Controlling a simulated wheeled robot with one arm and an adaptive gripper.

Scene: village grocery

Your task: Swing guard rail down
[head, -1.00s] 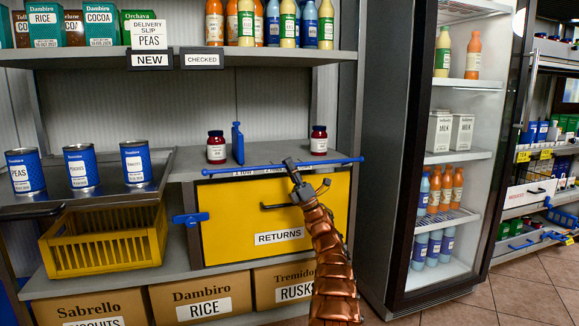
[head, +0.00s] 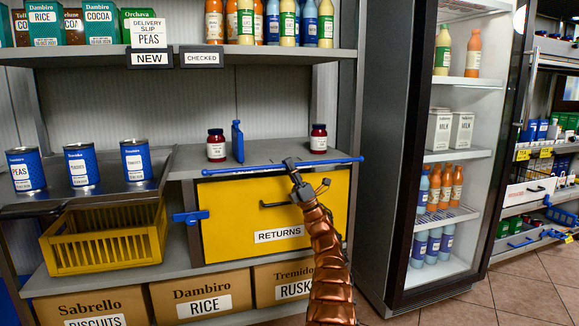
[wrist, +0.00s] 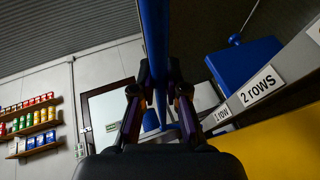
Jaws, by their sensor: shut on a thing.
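The guard rail (head: 240,169) is a thin blue bar. In the head view it runs across the front edge of the shelf, just above the yellow RETURNS drawer front, nearly level with its right end slightly higher. My gripper (head: 290,165) is shut on the rail, right of its middle. In the wrist view the blue rail (wrist: 154,40) passes between my two fingers (wrist: 158,95). A blue upright piece (head: 237,142) stands on the shelf behind the rail. A blue bracket (head: 190,218) sits at the drawer's left edge, below the rail.
Two dark jars with red labels, left (head: 216,146) and right (head: 318,139), stand on the shelf behind the rail. The yellow drawer front (head: 230,225) has a dark handle. Blue cans (head: 82,166) stand on a tray to the left. A glass-door fridge (head: 395,150) is close on the right.

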